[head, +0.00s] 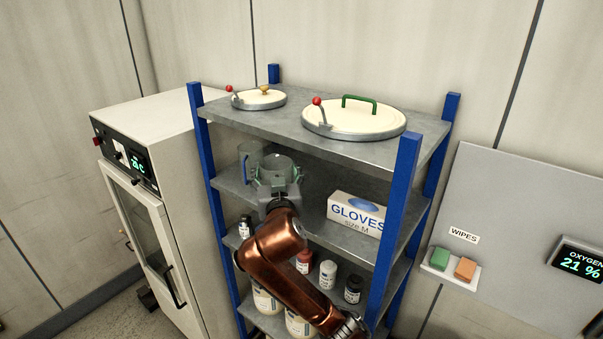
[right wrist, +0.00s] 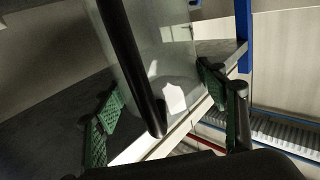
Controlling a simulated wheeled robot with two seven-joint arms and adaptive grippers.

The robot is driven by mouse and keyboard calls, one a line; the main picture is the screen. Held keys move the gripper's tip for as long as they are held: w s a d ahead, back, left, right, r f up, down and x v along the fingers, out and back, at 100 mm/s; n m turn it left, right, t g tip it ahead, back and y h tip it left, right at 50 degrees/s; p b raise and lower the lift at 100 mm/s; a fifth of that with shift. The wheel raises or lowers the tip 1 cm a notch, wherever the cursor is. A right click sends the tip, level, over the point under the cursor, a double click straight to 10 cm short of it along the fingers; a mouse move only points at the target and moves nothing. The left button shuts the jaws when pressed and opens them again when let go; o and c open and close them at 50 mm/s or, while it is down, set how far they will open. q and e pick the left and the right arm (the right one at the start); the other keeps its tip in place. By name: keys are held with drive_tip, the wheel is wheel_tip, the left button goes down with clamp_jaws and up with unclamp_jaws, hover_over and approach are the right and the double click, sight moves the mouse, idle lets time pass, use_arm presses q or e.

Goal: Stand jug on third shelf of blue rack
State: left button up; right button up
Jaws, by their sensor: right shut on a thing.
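My right gripper (head: 278,172) reaches into the blue rack (head: 402,190) from the front, level with the shelf that holds the glove box. The jug looks about upright. Whether its base touches the shelf is hidden by my gripper and arm. My left gripper is not in view.
The glove box (head: 356,213) stands on the same shelf (head: 312,208), right of my gripper. Two lids (head: 354,120) lie on the top shelf. Several small bottles (head: 327,274) stand on the shelf below. A white cabinet (head: 150,170) stands left of the rack.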

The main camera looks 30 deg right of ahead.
drive_tip(key=w+d+p, duration=0.2)
drive_tip(key=w+d, duration=0.2)
drive_tip(key=d, duration=0.5)
wheel_tip(320, 180, down, 7)
drive_tip(key=p, duration=0.2)
drive_tip(key=shift+s+d, duration=0.15)
drive_tip(key=shift+f, duration=0.15)
drive_tip(key=o, duration=1.7)
